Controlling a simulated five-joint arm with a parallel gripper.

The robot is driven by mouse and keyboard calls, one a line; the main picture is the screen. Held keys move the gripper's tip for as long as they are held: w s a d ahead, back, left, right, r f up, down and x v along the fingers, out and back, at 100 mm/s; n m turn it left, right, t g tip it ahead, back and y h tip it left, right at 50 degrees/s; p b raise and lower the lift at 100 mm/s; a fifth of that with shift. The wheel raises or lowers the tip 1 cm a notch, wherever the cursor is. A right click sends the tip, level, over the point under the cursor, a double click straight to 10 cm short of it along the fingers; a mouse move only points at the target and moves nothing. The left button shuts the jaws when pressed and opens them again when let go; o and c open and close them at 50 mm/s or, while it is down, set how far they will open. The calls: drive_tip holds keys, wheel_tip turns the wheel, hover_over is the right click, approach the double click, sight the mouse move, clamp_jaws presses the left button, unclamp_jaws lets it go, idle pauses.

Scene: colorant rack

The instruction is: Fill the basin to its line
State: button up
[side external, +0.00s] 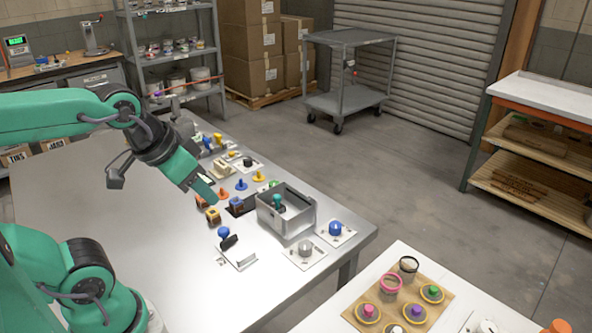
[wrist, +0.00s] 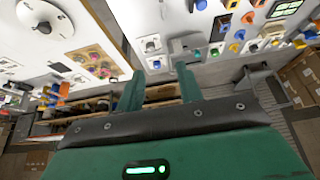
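The basin (side external: 300,222) is a grey open-topped metal box near the right end of the steel table in the side view. A teal-topped fitting (side external: 277,201) stands inside it. Its line and any liquid level are too small to make out. A blue knob (side external: 335,228) and a grey knob (side external: 305,247) sit on white plates beside it. My gripper (side external: 205,188) is above the table, left of the basin and apart from it. In the wrist view my gripper (wrist: 159,75) has its two green fingers spread, with nothing visible between them.
A blue-topped piece (side external: 223,232) stands by a small metal bracket (side external: 238,256) in front of the basin. Several coloured knobs and blocks crowd the table behind my gripper. The steel table's left front is clear.

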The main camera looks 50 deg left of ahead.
drive_tip(key=o, duration=0.3)
drive_tip(key=shift+o, duration=0.2)
drive_tip(key=n+g, duration=0.6)
drive_tip(key=n, duration=0.1)
hover_over(335, 225)
wheel_tip(335, 225, down, 15)
drive_tip(key=shift+f, duration=0.1)
drive_tip(key=shift+w+f, duration=0.1)
drive_tip(key=shift+f, duration=0.2)
drive_tip(key=shift+f, duration=3.85)
